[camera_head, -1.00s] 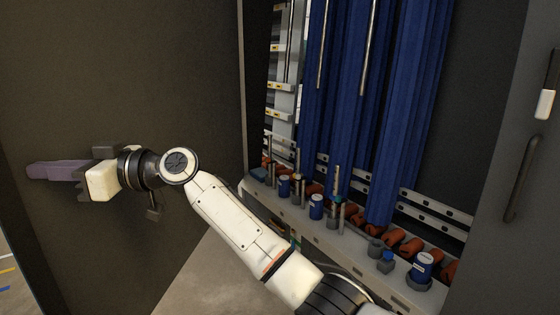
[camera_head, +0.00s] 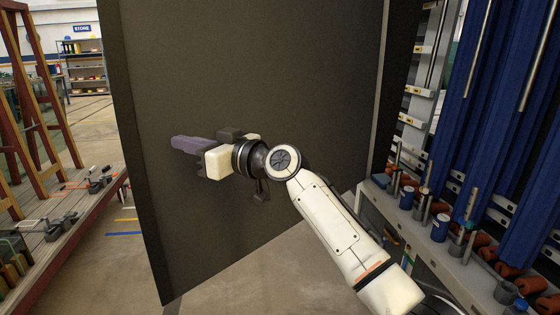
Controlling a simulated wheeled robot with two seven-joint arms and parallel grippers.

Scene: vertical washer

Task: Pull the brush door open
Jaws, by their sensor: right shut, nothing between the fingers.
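The brush door (camera_head: 270,60) is a large dark panel standing open at the left of the washer, with its inner face toward me. My right gripper (camera_head: 186,144) has purple-grey fingers and is shut with nothing between them. It lies along the door's inner face, pointing left toward the door's free edge. I cannot tell whether it touches the panel. Behind the door's hinge side, tall blue brushes (camera_head: 485,90) stand inside the washer. My left gripper is not in view.
A washer ledge (camera_head: 455,262) with blue cans and orange parts runs along the lower right. At the left are a wooden bench (camera_head: 60,225) with tools, a ladder frame (camera_head: 35,90) and far shelves (camera_head: 85,72). Floor between bench and door is clear.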

